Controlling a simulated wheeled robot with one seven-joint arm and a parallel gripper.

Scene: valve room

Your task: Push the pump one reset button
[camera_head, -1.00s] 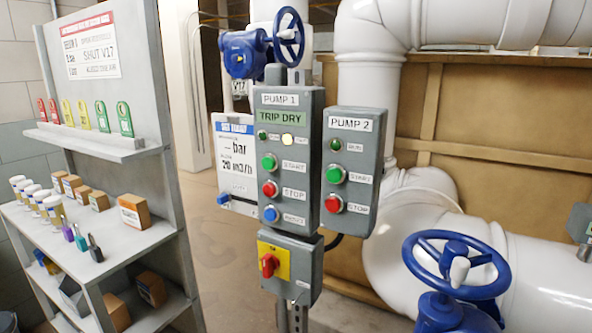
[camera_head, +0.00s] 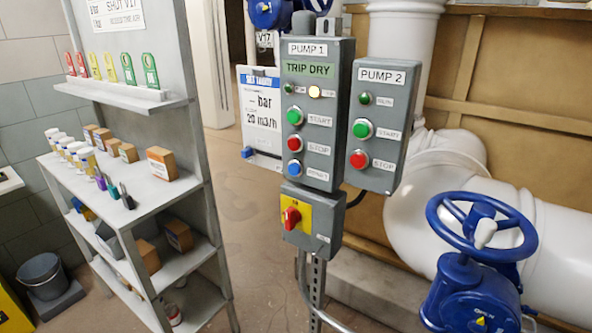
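The pump 1 control box (camera_head: 328,112) is a grey panel on a metal post in the middle of the view. It carries a green "TRIP DRY" display (camera_head: 307,69), a lit yellowish lamp (camera_head: 314,91), a green start button (camera_head: 295,116) and a red stop button (camera_head: 294,143). The blue reset button (camera_head: 294,168) is the lowest on this panel, with a white label to its right. Nothing touches it. My gripper is not in view.
The pump 2 box (camera_head: 378,125) stands close on the right. A red and yellow rotary switch (camera_head: 291,217) sits below pump 1. A blue valve wheel (camera_head: 481,228) is at the lower right, a loaded shelf unit (camera_head: 137,190) at the left. Open floor (camera_head: 245,240) lies between shelf and post.

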